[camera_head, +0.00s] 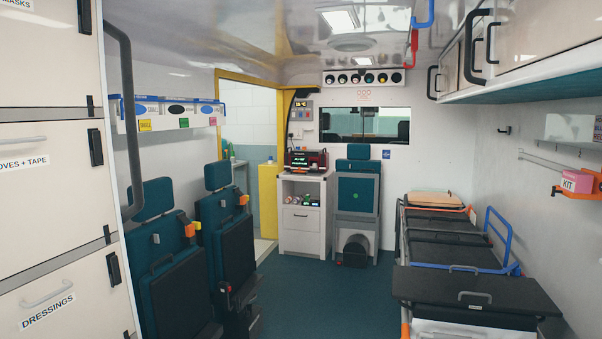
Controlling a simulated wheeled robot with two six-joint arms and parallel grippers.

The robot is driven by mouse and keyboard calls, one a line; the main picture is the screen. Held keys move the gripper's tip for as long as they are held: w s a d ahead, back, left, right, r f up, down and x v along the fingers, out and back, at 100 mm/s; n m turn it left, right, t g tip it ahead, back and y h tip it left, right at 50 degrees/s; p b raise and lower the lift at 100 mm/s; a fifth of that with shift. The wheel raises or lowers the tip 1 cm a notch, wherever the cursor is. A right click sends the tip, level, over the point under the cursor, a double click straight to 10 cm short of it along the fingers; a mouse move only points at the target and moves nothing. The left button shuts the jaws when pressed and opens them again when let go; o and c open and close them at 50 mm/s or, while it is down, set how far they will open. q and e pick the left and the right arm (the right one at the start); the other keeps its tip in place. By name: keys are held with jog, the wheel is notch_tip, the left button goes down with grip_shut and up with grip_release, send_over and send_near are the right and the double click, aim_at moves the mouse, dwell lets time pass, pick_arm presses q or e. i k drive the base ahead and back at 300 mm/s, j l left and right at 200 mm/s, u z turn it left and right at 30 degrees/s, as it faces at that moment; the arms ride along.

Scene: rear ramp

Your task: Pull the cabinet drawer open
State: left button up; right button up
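A small white cabinet (288,243) stands against the far wall, left of the centre. Its drawer front (301,219) has a small dark handle and looks flush with the cabinet, so the drawer appears shut. Above the drawer is an open shelf with several small items (303,200). Neither of my grippers shows in the head view, so where they are relative to the drawer cannot be told.
Dark folded seats (170,290) line the left, beside tall white storage units (50,200) with labelled fronts. A stretcher (455,255) stands on the right. A teal seat (357,200) is right of the cabinet. The blue-green floor (325,300) between is clear.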

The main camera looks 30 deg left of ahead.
aim_at(293, 219)
jog(key=j+z, duration=0.2)
jog(key=z, duration=0.2)
jog(key=j+z, duration=0.2)
jog(key=z, duration=0.15)
jog(key=i+j+z, duration=0.15)
jog(key=j+z, duration=0.3)
jog(key=j, duration=0.15)
jog(key=i+j+z, duration=0.1)
jog(key=j+z, duration=0.85)
jog(key=j, duration=0.3)
jog(key=j+z, duration=0.25)
jog(key=j, duration=1.2)
jog(key=j+z, duration=0.25)
jog(key=j, duration=2.25)
jog(key=i+j, duration=0.1)
jog(key=j, duration=0.85)
jog(key=j+u, duration=0.1)
jog(key=j, duration=0.9)
jog(key=j+u, duration=0.25)
jog(key=j, duration=0.3)
jog(key=j+u, duration=0.25)
jog(key=j, duration=0.35)
jog(key=j+u, duration=0.25)
jog(key=j, duration=0.3)
jog(key=i+j+u, duration=0.1)
jog(key=j+u, duration=0.15)
jog(key=j, duration=0.3)
jog(key=i+j+u, duration=0.15)
jog(key=j+u, duration=0.15)
jog(key=j, duration=0.25)
